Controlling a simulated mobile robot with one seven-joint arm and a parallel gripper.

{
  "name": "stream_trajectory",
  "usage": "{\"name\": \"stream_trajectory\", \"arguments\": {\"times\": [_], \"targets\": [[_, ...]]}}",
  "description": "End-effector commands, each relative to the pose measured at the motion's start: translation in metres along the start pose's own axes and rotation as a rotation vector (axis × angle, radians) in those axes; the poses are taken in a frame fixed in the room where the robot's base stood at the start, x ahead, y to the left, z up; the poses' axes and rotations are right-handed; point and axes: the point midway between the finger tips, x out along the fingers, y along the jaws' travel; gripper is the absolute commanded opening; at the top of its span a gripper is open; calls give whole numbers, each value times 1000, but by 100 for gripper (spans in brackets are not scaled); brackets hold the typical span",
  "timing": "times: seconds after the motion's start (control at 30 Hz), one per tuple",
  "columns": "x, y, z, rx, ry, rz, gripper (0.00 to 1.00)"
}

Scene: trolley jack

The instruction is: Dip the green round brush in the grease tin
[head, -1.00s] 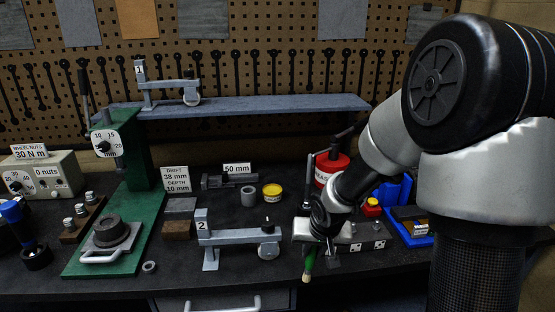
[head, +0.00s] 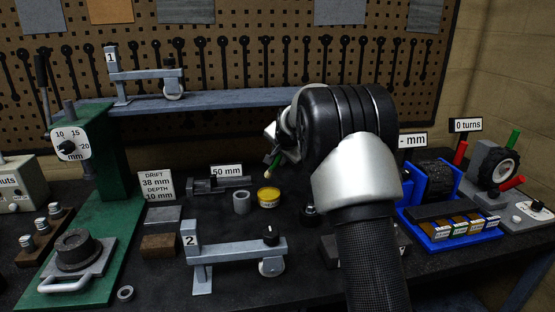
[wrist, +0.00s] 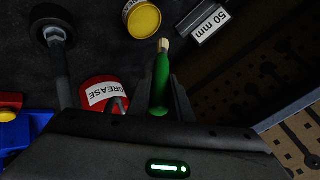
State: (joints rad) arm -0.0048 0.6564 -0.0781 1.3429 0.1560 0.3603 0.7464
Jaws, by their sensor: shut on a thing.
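My gripper (wrist: 161,97) is shut on the green round brush (wrist: 161,72), whose pale bristle tip points away from the fingers. In the head view the brush (head: 274,163) slants down to the left, with its tip above the yellow tin (head: 268,198). The tin is round with a yellow top, and its side lettering is unreadable. In the wrist view the yellow tin (wrist: 144,18) lies just beyond the bristles, apart from them in the picture. A red can (wrist: 101,92) labelled GREASE stands left of the fingers; my arm hides it in the head view.
A grey ring (head: 242,202) stands left of the yellow tin. Behind is a grey block with the 50 mm sign (head: 227,171). Jack arm 2 (head: 235,250) lies in front. The shelf (head: 210,104) runs behind, and a blue tray (head: 450,234) sits to the right.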

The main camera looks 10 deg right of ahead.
Motion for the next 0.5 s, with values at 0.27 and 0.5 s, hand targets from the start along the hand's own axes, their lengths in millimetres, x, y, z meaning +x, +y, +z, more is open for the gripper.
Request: {"name": "stream_trajectory", "arguments": {"times": [0.27, 0.5], "targets": [[17, 13, 11, 0, 0, 0, 0], [34, 27, 22, 0, -1, 1, 0]]}}
